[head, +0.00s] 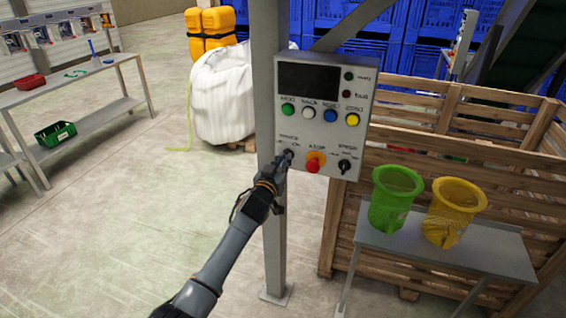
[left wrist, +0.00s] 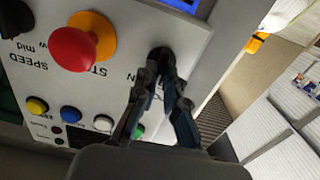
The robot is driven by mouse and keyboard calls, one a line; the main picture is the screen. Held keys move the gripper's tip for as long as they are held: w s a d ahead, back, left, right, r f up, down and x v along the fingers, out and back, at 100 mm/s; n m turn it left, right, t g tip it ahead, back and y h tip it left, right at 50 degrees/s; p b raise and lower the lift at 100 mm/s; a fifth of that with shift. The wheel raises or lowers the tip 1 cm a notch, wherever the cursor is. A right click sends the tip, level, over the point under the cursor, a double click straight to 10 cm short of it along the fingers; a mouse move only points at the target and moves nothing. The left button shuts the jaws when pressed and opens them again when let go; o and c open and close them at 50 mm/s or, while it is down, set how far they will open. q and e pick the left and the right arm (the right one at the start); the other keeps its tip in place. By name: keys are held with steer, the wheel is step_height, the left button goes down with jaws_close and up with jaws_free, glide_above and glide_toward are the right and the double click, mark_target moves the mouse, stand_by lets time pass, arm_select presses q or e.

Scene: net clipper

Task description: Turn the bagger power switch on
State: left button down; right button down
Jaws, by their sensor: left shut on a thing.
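The grey bagger control box (head: 325,85) is fixed to a metal post in the head view. The power switch, a black knob at the box's lower left, is mostly hidden behind my left gripper (head: 286,158); it shows in the left wrist view (left wrist: 160,54). My left gripper (left wrist: 165,75) is shut on the switch knob, with its fingertips at the panel face. The knob's exact angle is hidden by the fingers. My right gripper is in neither view.
Right of the switch are a red stop button (head: 313,164) on yellow and a black speed knob (head: 345,166). Coloured buttons sit above. A small table (head: 440,250) with green and yellow funnels stands right, before a wooden crate (head: 460,115).

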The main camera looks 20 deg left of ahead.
arm_select(q)
steer(key=m, duration=0.4)
steer(key=m+b, duration=0.1)
steer(key=m, duration=0.4)
steer(key=shift+d+f, duration=0.1)
steer(key=shift+d, duration=0.1)
steer(key=shift+m, duration=0.4)
steer(key=c, duration=1.4)
jaws_free()
steer(key=shift+s, duration=0.1)
steer(key=s, duration=1.1)
steer(key=shift+s+a, duration=0.2)
steer(key=shift+s, duration=0.2)
